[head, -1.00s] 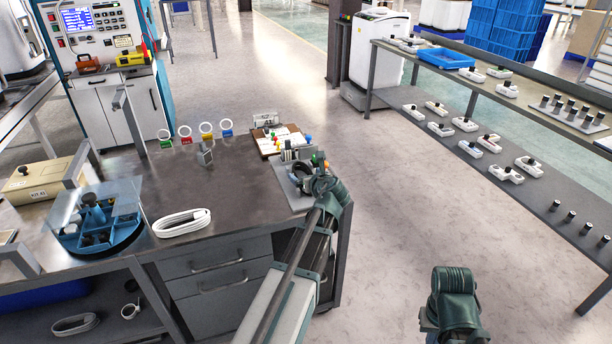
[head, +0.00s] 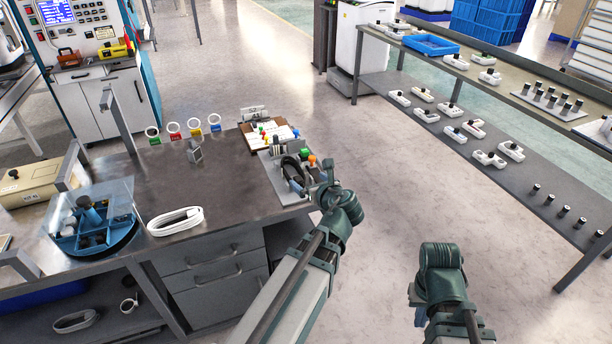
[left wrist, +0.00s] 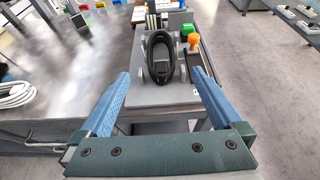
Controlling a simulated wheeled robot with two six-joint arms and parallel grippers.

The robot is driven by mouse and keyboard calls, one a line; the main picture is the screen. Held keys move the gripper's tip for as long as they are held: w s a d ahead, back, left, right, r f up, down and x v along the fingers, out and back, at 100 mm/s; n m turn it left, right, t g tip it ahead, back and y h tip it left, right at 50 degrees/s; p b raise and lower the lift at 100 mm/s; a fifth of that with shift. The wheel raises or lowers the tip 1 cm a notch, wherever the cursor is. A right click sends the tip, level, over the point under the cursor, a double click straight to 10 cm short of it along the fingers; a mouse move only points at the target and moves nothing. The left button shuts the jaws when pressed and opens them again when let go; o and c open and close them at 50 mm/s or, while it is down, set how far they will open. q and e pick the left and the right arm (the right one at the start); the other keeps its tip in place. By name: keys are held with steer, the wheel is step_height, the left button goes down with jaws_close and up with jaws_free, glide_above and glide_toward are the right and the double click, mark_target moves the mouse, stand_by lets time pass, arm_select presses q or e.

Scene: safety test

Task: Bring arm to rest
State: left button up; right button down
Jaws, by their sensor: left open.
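My left arm comes up from the bottom of the head view. Its gripper (head: 322,190) is beside the near right corner of the workbench (head: 225,190). In the left wrist view the two blue fingers (left wrist: 160,76) are wide apart with nothing between them. A grey holder plate (left wrist: 150,98) with a black coiled loop (left wrist: 160,58) lies beyond the fingertips, apart from them. My right arm (head: 443,275) is bent over the open floor at the lower right of the head view. Its fingers are mostly hidden, so its opening does not show.
Green and orange knobs (head: 308,156) stand by the loop. A white cable coil (head: 175,221) and a blue round tray (head: 95,238) are on the bench. A two-level shelf (head: 480,110) stands at the right. Floor between bench and shelf is clear.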

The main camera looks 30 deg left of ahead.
stand_by(0.3)
arm_select(q)
steer(key=s+d+r+n+g+h+p, duration=0.3)
steer(key=s+d+n+g+h+p, duration=0.1)
steer(key=s+d+n+p, duration=0.5)
steer(key=s+d+r+n+g+h+p, duration=0.3)
steer(key=s+d+n+g+h+p, duration=0.2)
steer(key=s+d+n+p, duration=0.4)
steer(key=d+n+p, duration=0.1)
steer(key=d+n, duration=0.3)
steer(key=d, duration=0.4)
steer(key=shift+s+d, duration=0.15)
steer(key=shift+d, duration=0.05)
